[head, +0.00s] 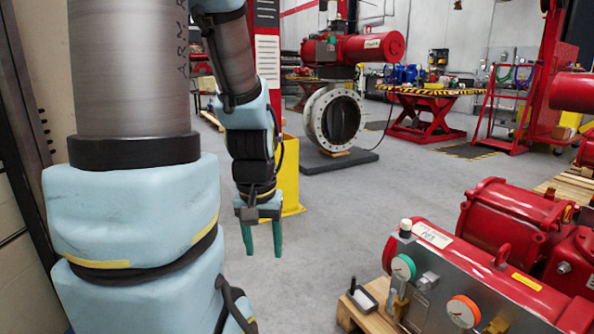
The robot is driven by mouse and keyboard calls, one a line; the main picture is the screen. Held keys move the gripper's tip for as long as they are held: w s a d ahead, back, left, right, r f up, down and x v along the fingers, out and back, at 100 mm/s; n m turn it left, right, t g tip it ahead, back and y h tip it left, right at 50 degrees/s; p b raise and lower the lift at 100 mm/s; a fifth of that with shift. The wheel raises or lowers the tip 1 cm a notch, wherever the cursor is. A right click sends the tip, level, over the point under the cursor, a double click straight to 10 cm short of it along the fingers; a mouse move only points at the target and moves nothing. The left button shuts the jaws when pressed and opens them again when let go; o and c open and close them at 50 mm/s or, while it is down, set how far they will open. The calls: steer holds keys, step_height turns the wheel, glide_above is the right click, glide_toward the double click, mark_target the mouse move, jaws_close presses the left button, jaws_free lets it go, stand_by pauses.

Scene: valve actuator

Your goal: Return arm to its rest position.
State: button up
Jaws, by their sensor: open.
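My arm rises at the left of the head view, with light blue covers and grey links, and folds down toward the middle left. My gripper (263,240) hangs at its end with two green fingers pointing down. The fingers are apart with nothing between them. The gripper is above the grey floor, in front of a yellow stand and apart from the red machinery.
A red valve actuator (505,228) with gauges sits on a wooden pallet at the lower right. A large flanged valve (335,118) stands on a dark plate behind. A red lift table (425,115) is farther back. Grey floor (345,215) between is clear.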

step_height(320, 180, up, 18)
steer(key=p, duration=1.5)
steer(key=shift+p, duration=0.35)
steer(key=shift+c, duration=0.6)
